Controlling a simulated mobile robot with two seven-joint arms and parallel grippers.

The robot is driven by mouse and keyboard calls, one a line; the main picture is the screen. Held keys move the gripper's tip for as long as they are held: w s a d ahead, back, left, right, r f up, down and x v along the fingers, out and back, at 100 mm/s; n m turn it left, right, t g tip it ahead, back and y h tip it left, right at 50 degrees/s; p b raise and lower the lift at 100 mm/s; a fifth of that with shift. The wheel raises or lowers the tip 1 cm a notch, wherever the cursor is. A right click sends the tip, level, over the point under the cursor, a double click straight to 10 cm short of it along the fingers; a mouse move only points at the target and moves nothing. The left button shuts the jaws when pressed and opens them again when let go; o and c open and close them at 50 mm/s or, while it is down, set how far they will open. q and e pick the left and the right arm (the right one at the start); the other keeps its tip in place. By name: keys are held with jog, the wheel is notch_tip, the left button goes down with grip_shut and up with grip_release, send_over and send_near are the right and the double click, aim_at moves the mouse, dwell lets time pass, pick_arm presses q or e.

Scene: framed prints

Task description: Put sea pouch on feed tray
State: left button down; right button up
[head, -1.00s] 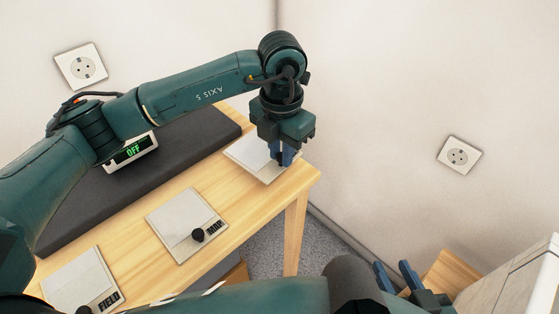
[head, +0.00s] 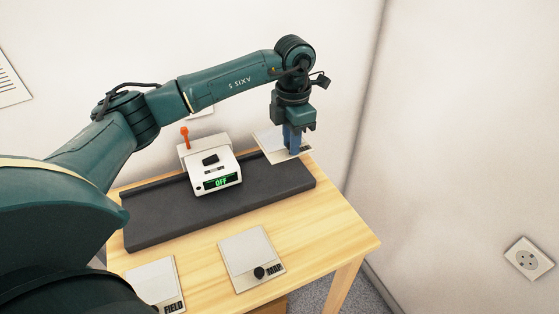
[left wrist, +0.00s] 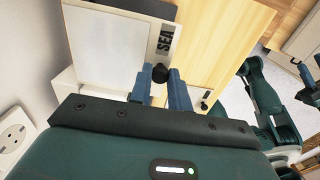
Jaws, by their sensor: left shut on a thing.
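The sea pouch (head: 268,143) is a flat pale sheet with a black knob. It shows near the far right end of the feed tray (head: 255,205), a long dark grey slab on the table. It looks raised, but its height is hard to judge. My left gripper (head: 293,152) points down, its blue fingers shut on the knob. In the left wrist view the pouch (left wrist: 105,50) carries a SEA label, and the knob sits between the fingertips (left wrist: 160,88). My right gripper is outside the head view; part of it seems to show at the left wrist view's right edge, unclear.
A white machine (head: 212,170) with an OFF display and orange lever stands on the slab's back part. A MAP pouch (head: 248,250) and a FIELD pouch (head: 152,281) lie on the wooden table (head: 320,240) in front. The slab's right half is clear.

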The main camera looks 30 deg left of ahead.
aim_at(287, 152)
pick_arm(q)
jog(key=f, duration=0.2)
jog(key=a+f, duration=0.1)
jog(key=f, duration=0.2)
jog(key=shift+f, duration=2.6)
jog(key=c, duration=1.3)
grip_release()
notch_tip(287, 152, up, 12)
jog(key=shift+r, duration=0.2)
jog(key=shift+f, duration=0.1)
